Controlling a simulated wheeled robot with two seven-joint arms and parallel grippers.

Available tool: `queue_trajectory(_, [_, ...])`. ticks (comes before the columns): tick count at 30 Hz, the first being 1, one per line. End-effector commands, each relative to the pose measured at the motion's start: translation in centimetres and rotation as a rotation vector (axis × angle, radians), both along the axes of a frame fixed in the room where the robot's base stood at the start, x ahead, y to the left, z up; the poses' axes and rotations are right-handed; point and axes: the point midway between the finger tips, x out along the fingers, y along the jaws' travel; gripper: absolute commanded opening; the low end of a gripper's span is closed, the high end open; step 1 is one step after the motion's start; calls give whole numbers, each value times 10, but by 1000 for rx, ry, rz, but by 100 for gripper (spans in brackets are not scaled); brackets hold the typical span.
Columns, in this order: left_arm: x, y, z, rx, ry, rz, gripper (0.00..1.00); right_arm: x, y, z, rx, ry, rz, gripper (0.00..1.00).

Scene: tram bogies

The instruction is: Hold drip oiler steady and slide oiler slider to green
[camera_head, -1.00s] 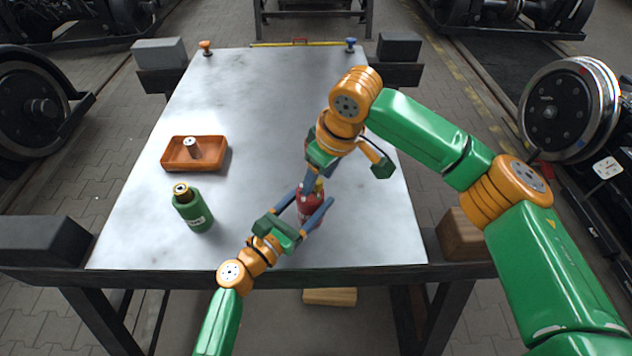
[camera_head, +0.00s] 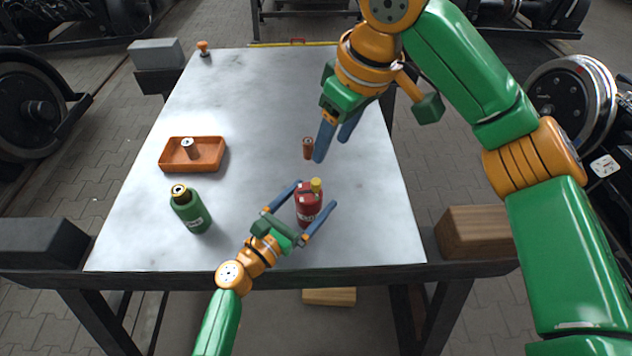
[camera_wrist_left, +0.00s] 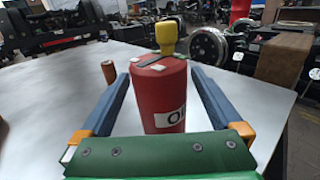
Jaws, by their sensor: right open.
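The drip oiler (camera_head: 308,205) is a red can with a yellow knob, upright near the table's front. My left gripper (camera_head: 303,209) is open, one blue finger on each side of the oiler; a gap shows by the left finger. My right gripper (camera_head: 334,146) is open and empty, beyond the oiler and to its right.
A small copper cylinder (camera_head: 308,148) stands beyond the oiler, beside the right gripper's fingers. A green bottle (camera_head: 190,210) and an orange tray (camera_head: 220,158) holding a small cylinder (camera_head: 189,149) are at left. The far middle of the table (camera_head: 265,95) is clear.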

Motion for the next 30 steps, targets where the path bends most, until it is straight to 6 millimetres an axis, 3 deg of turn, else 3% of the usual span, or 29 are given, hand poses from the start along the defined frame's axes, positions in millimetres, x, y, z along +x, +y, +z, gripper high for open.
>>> queue_trajectory(8, [-5,5,0,-1,-1,2,100,0,0,0,0,0,0,59])
queue_trajectory(18, [-74,60,-1,3,3,-1,100,0,0,0,0,0,0,59])
queue_trajectory(21, [-86,71,-1,0,4,0,100,0,0,0,0,0,0,59])
queue_trajectory(30, [-93,76,0,-1,-1,0,100,0,0,0,0,0,0,59])
